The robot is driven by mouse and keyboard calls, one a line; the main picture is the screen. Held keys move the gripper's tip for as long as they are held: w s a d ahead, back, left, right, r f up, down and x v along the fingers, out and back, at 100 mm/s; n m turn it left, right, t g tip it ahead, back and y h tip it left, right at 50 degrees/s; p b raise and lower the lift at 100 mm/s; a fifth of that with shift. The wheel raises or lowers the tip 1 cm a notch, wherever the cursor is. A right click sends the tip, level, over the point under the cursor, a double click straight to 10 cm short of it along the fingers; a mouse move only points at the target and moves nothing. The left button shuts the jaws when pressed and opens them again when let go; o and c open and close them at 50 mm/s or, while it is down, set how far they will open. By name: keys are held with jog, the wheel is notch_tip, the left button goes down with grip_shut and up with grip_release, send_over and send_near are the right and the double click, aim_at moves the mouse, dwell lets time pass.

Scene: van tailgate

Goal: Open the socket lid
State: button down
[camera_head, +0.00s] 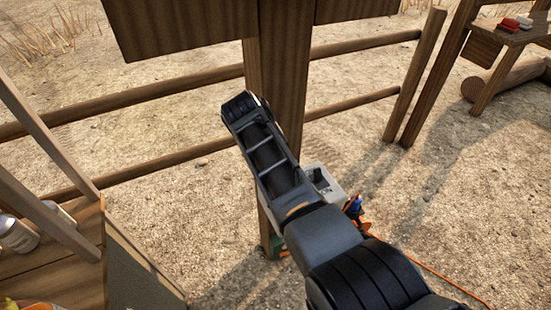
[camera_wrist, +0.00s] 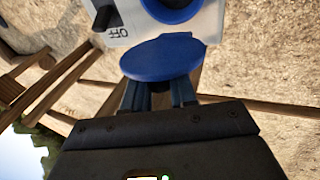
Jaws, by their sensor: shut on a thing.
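In the wrist view, the round blue socket lid (camera_wrist: 163,58) stands out from the face of a light grey socket box (camera_wrist: 207,27). A second round blue part, the socket (camera_wrist: 178,8), shows on the box behind it, cut off by the top edge. My gripper (camera_wrist: 160,88) is shut on the lid's near edge, its two fingers below the disc. The fingertips are partly hidden by the lid. In the head view, the grey box (camera_head: 330,183) is on the wooden post, and my arm hides my gripper and the lid.
The wooden post (camera_head: 280,80) stands behind my arm, with fence rails (camera_head: 140,100) on both sides. A blue plug-like part (camera_head: 355,204) with an orange cable (camera_head: 440,274) is right of the box. Bottles (camera_head: 17,234) stand on a wooden surface at left. Open ground lies right.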

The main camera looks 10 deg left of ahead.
dwell(0.4)
jog(key=c, duration=1)
grip_release()
jog(key=shift+v, duration=3.85)
jog(key=shift+w, duration=0.1)
